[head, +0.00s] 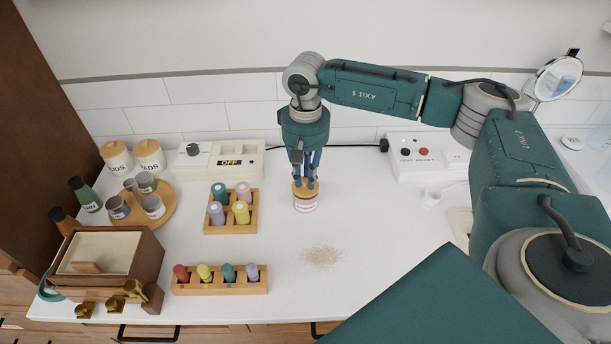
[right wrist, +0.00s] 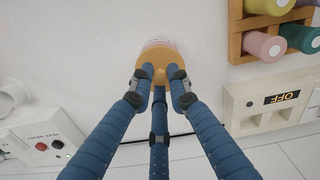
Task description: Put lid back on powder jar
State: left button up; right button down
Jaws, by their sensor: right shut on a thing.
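The powder jar (head: 306,203) stands upright on the white counter, with pinkish lettering on its pale side. Its wooden lid (head: 304,190) is at the jar's mouth; I cannot tell whether it is fully seated. My right gripper (head: 306,183) points down from above, its blue fingers shut on the lid. In the right wrist view the fingers close around the orange-tan lid (right wrist: 160,56), with the pale jar (right wrist: 160,43) just beyond it. My left gripper is not in view.
Spilled powder (head: 323,256) lies in front of the jar. Wooden racks of coloured bottles (head: 230,228) (head: 220,287) stand to the left. A white box marked OFF (head: 235,170) and a test-reset outlet box (head: 416,168) stand behind. A cable runs along the wall.

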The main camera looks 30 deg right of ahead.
jog(key=shift+f+b, duration=0.25)
jog(key=shift+b, duration=0.2)
dwell(0.9)
dwell(0.3)
jog(key=c, duration=1.1)
grip_release()
jog(key=shift+r, duration=0.2)
jog(key=shift+r+p, duration=2)
jog(key=shift+r, duration=1.4)
